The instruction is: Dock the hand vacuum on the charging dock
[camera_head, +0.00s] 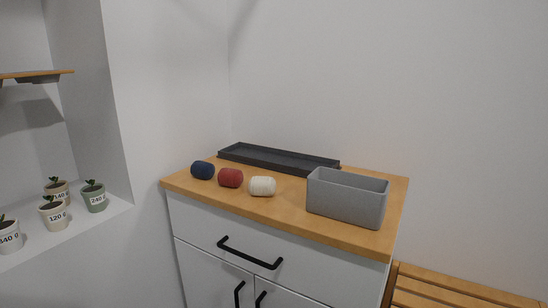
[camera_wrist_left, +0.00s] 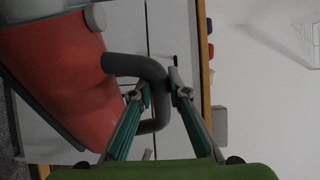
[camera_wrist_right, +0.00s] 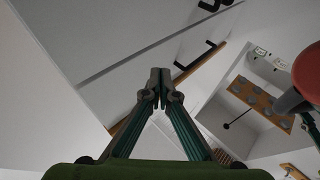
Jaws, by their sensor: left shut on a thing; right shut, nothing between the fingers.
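The hand vacuum (camera_wrist_left: 62,75) fills the upper left of the left wrist view, with a red body and grey parts. Its dark grey looped handle (camera_wrist_left: 153,65) reaches between the fingers of my left gripper (camera_wrist_left: 160,84), which is shut on it. Part of the vacuum (camera_wrist_right: 308,72) also shows at the right edge of the right wrist view. My right gripper (camera_wrist_right: 159,82) is shut and empty, in front of the white cabinet. Neither gripper shows in the head view. I cannot make out the charging dock for certain in any view.
A white cabinet (camera_head: 205,222) with a wooden top carries a dark tray (camera_head: 280,160), a grey bin (camera_head: 345,199) and blue, red and cream rolls (camera_head: 262,186). Potted plants (camera_head: 94,197) stand in a wall niche at left under a wooden shelf (camera_head: 35,75). A slatted bench (camera_head: 450,290) stands at right.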

